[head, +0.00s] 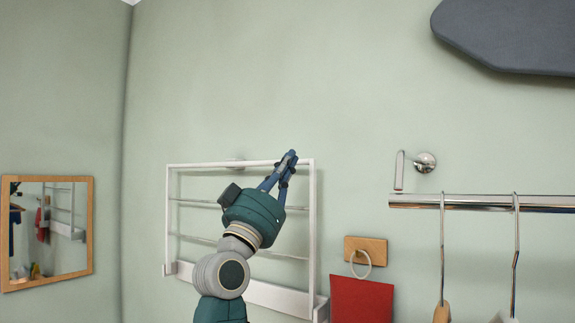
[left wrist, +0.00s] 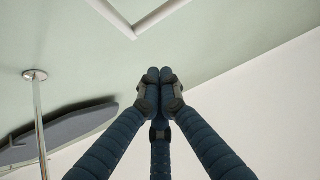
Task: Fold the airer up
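The airer is a white wall frame (head: 312,190) with several thin cross bars, centre-left in the head view. It looks raised nearly upright along the wall, above a white lower rail (head: 262,295). A small pale fitting (head: 236,163) shows on the wall behind its top bar. My left gripper (head: 291,156) is at the frame's top right corner, in front of it, and my arm hides part of the bars. In the left wrist view, its fingers (left wrist: 160,76) meet with nothing between them, and a white frame corner (left wrist: 134,36) shows beyond, apart from the tips. My right gripper is not in view.
To the right are a red cloth (head: 362,300) under a ring on a wooden plate (head: 366,250), a chrome rail (head: 480,203) with hangers, and a dark grey board (head: 510,38) above. A wood-framed mirror (head: 90,230) hangs left. The wall above the airer is bare.

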